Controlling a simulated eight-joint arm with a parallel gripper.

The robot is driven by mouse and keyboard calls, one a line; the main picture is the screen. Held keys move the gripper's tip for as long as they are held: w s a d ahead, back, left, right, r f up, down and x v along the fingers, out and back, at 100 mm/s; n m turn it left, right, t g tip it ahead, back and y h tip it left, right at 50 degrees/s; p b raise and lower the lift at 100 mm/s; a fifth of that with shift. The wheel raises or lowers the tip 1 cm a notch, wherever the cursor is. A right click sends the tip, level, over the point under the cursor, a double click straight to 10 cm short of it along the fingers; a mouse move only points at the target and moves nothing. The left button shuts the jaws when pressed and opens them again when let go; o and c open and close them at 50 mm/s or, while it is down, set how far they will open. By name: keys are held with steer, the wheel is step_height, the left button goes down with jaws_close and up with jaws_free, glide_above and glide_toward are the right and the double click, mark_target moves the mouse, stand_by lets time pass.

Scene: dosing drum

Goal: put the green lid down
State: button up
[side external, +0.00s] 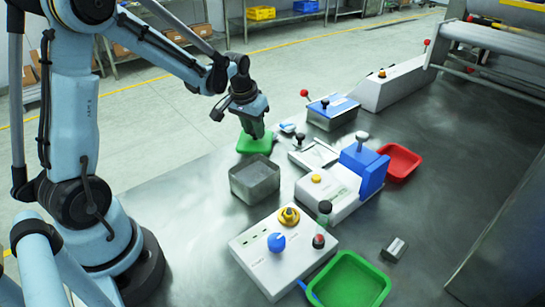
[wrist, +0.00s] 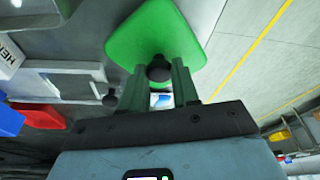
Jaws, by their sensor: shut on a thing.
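The green lid (side external: 252,144) is below my gripper (side external: 257,132), behind the open grey metal bin in the side view. My gripper's green fingers are shut on the lid's dark knob. In the wrist view, the knob (wrist: 158,71) sits between the fingertips (wrist: 159,78), and the green lid (wrist: 150,28) spreads out beyond it. The lid looks roughly level in the side view. I cannot tell whether its underside touches the table or hangs a little above it.
The open grey bin (side external: 240,190) stands just in front of the lid. A tray with a black-knobbed cover (side external: 314,155) and a blue-topped box (side external: 333,104) stand to the right. Bare table (side external: 180,190) lies left.

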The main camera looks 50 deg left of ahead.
mark_target(247, 145)
steer(key=shift+f, duration=0.1)
steer(key=o, duration=1)
steer(key=shift+o, duration=0.2)
steer(key=v, duration=1.2)
steer(key=s+d+f+m+t+h, duration=0.1)
steer(key=s+d+f+m+t, duration=0.1)
steer(key=s+d, duration=0.7)
steer(key=d+m+t, duration=0.1)
steer(key=d+t, duration=0.1)
steer(key=d, duration=0.2)
steer(key=shift+s+d+f+m, duration=0.15)
steer(key=shift+s+d+m, duration=0.05)
steer(key=shift+s+m, duration=0.1)
